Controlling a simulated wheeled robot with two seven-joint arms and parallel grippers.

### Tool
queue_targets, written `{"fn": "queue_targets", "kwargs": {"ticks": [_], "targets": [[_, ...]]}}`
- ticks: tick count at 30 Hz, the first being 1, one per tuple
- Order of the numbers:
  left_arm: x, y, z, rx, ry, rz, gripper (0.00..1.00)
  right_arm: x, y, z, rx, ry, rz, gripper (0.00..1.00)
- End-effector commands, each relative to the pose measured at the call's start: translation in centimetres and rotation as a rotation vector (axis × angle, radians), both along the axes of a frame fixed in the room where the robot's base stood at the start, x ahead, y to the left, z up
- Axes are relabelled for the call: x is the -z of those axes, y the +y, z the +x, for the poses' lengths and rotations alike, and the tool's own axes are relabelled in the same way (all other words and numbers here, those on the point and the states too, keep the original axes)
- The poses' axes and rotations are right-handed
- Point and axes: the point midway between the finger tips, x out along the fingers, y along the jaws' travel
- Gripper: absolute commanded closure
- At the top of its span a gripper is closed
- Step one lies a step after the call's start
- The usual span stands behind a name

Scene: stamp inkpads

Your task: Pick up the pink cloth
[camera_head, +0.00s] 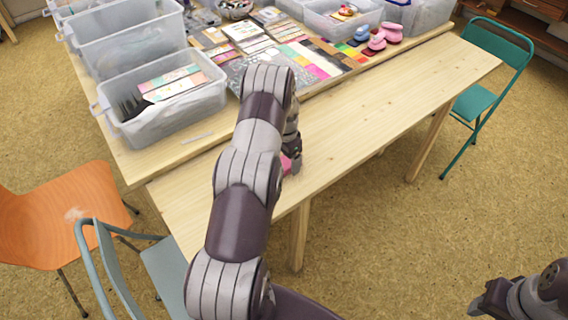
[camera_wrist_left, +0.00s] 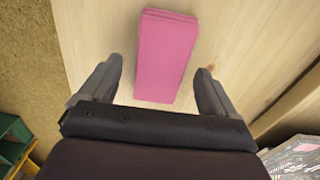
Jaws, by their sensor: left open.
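The pink cloth (camera_wrist_left: 166,48) is a flat folded rectangle on the pale wooden table top. It lies between the two fingers of my left gripper (camera_wrist_left: 159,66), with its far end reaching beyond the fingertips. The fingers are open, with a gap on each side of the cloth. In the head view only a small part of the cloth (camera_head: 286,165) shows beside my left gripper (camera_head: 292,162); my arm hides the rest. Part of my right arm shows at the lower right of the head view, and its jaws cannot be made out.
The near wooden table (camera_head: 400,95) is mostly clear to the right. Behind it, clear bins (camera_head: 165,122), paper stacks and pink stamps (camera_head: 377,40) crowd another table. An orange chair (camera_head: 60,215), a grey-blue chair (camera_head: 165,270) and a teal chair (camera_head: 475,100) stand around.

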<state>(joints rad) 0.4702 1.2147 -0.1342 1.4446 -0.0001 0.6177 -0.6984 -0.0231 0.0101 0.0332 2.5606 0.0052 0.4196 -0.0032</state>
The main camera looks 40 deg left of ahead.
Motion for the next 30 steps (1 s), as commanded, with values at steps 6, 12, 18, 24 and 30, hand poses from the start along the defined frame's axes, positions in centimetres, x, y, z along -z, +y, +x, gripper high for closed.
{"fn": "queue_targets", "kwargs": {"ticks": [6,12,18,24,30], "targets": [[0.4,0.0,0.0,0.000,-0.001,0.001,0.10,0.0,0.0,0.0,0.000,0.000,0.000,0.57],[0.4,0.0,0.0,0.000,-0.001,0.001,0.65,0.0,0.0,0.0,0.000,0.000,0.000,0.57],[0.3,0.0,0.0,0.000,-0.001,0.001,0.70,0.0,0.0,0.0,0.000,0.000,0.000,0.57],[-0.3,0.0,0.1,0.000,-0.003,0.001,0.70,0.1,0.0,0.0,0.000,0.000,0.000,0.57],[-3.2,0.0,0.2,0.000,-0.006,0.003,0.70,0.6,0.0,0.0,0.000,0.000,0.000,0.57]]}}
